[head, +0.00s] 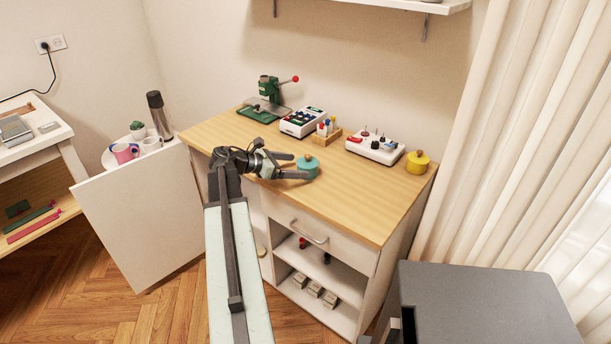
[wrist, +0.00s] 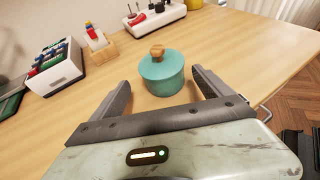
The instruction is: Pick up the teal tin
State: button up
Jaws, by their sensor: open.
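The teal tin (head: 307,167) is a small round pot with a lid and a wooden knob. It stands upright on the wooden desk top (head: 362,201), near the front edge. My gripper (head: 294,165) is open beside it, with its fingers pointing toward the tin. In the wrist view the tin (wrist: 162,72) lies ahead, between the lines of the two spread fingers of my gripper (wrist: 163,90). Nothing is held. Whether a finger touches the tin I cannot tell.
Behind the tin are a wooden block with colourful tools (head: 327,133), a tray of spools (head: 302,122) and a green press (head: 266,100). A white box with knobs (head: 375,149) and a yellow tin (head: 417,162) stand to the right. The desk's front right is clear.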

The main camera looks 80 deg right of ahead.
jog(key=b+x, duration=0.1)
jog(key=x, duration=0.3)
jog(key=shift+s+f+b, duration=0.2)
jog(key=shift+s+b, duration=0.1)
jog(key=shift+s, duration=0.05)
grip_shut()
jog(key=shift+r, duration=0.15)
